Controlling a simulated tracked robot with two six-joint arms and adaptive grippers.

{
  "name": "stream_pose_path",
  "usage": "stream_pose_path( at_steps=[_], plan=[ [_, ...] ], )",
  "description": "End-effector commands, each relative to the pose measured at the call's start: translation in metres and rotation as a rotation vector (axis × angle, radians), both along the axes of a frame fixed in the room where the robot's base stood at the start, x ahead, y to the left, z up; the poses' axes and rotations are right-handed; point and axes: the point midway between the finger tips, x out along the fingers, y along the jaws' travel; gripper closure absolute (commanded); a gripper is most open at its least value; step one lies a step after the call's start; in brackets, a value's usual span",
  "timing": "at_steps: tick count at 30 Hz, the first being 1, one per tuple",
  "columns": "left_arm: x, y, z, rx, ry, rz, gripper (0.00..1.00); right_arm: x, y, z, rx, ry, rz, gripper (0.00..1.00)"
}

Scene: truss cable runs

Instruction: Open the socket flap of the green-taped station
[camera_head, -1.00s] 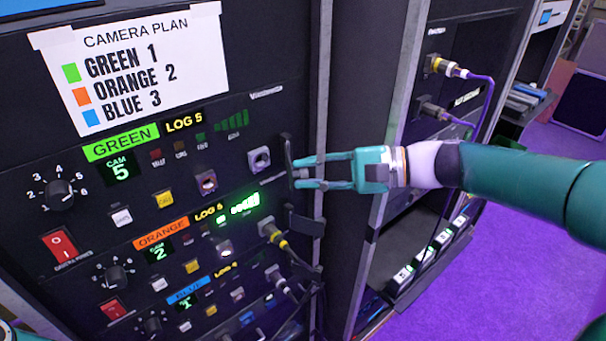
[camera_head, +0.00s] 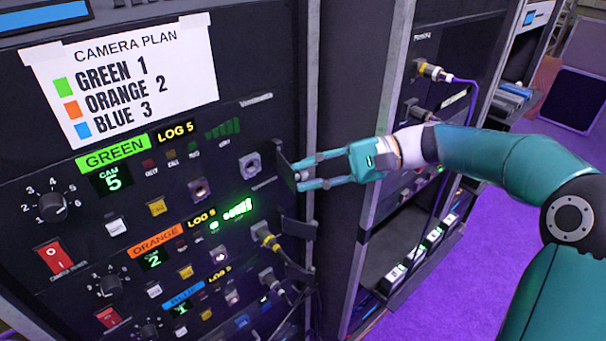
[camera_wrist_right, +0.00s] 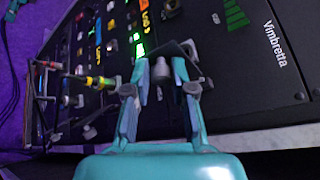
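The green-taped station is the top row of the rack, with its green label (camera_head: 113,153) and a display reading CAM 5. Its square grey socket (camera_head: 250,165) shows uncovered at the row's right end. The dark socket flap (camera_head: 286,170) stands out from the panel just right of the socket. My right gripper (camera_head: 298,176) is at the flap from the right, its fingertips against or very near it. In the wrist view the right gripper's fingers (camera_wrist_right: 162,72) are apart, with a grey cylindrical part between them and the dark flap edge beyond. My left gripper is not in view.
Below, the orange-taped (camera_head: 158,240) and blue-taped (camera_head: 184,295) stations have plugs in their sockets and flaps (camera_head: 298,228) sticking out. A camera plan sheet (camera_head: 125,75) is taped above. A second rack with purple cables (camera_head: 465,82) stands right. Purple floor (camera_head: 460,290) is clear there.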

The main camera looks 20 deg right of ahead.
Motion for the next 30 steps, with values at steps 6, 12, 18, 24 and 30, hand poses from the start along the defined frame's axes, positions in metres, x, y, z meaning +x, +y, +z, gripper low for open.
stream_pose_path(
  at_steps=[6,12,18,24,30],
  plan=[
    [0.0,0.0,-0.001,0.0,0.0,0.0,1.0,-0.001,0.001,-0.004,-0.004,0.008,0.005,0.53],
    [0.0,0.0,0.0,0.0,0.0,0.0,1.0,-0.001,0.0,-0.002,-0.004,0.004,0.003,0.53],
    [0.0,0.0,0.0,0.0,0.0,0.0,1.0,0.0,0.0,0.01,-0.005,0.0,0.002,0.53],
    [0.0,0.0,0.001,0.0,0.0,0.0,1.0,-0.001,0.0,0.046,-0.003,-0.005,0.002,0.53],
    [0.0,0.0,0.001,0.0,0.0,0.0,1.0,-0.003,0.001,0.082,-0.002,-0.005,0.003,0.53]
  ],
)
